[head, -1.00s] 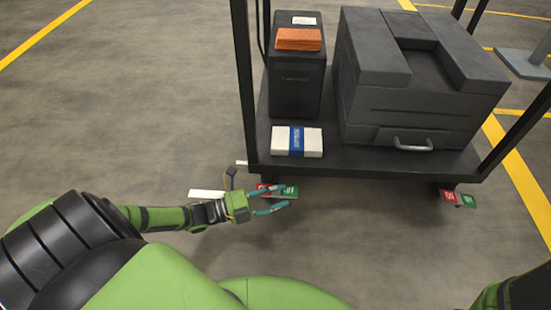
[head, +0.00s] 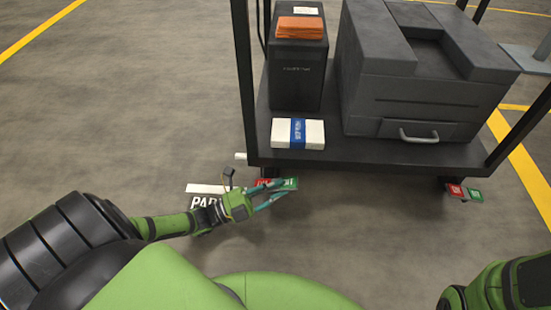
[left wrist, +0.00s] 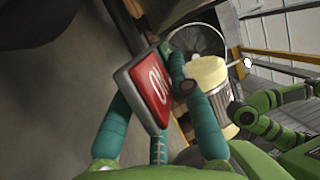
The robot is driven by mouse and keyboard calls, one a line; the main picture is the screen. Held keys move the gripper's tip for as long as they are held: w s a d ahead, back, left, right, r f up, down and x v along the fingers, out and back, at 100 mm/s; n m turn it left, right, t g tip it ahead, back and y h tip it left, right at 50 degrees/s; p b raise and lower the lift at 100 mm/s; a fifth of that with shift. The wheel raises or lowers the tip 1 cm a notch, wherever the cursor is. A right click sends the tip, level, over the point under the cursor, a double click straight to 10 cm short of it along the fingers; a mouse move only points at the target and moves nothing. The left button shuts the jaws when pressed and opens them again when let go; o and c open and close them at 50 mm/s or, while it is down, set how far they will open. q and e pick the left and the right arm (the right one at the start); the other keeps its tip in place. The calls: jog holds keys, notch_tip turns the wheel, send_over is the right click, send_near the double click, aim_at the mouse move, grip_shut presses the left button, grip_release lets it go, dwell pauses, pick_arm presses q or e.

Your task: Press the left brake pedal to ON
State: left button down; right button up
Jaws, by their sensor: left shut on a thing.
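The left brake pedal (head: 291,183) sticks out under the front left corner of the cart, with a red part and a green part. My left gripper (head: 279,191) is at this pedal, its teal fingers narrow and partly covering it. In the left wrist view the pedal's red face (left wrist: 153,88), marked ON, sits between the two fingers, and the gripper is shut on it. I cannot tell how far the pedal is tilted. The right brake pedal (head: 464,192), also red and green, is apart at the front right corner. My right gripper is out of view.
The black cart (head: 365,155) carries a dark box (head: 298,75) with an orange item (head: 300,28) on top, a white pack with a blue band (head: 313,133), and a large grey case (head: 420,90). White floor lettering (head: 203,202) lies left of my gripper. The floor in front is clear.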

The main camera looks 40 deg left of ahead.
pick_arm(q)
jog(key=c, duration=1.1)
grip_release()
jog(key=shift+c, duration=0.2)
jog(key=shift+a, duration=0.1)
jog(key=v, duration=0.5)
jog(key=shift+s+f, duration=0.1)
jog(key=shift+s, duration=0.05)
jog(key=s+a, duration=0.2)
jog(key=s, duration=0.1)
jog(key=s+a, duration=0.2)
jog(key=s, duration=0.1)
jog(key=s+a, duration=0.2)
jog(key=s, duration=0.1)
jog(key=shift+s+a, duration=0.25)
jog(key=shift+a, duration=0.15)
jog(key=shift+r, duration=0.25)
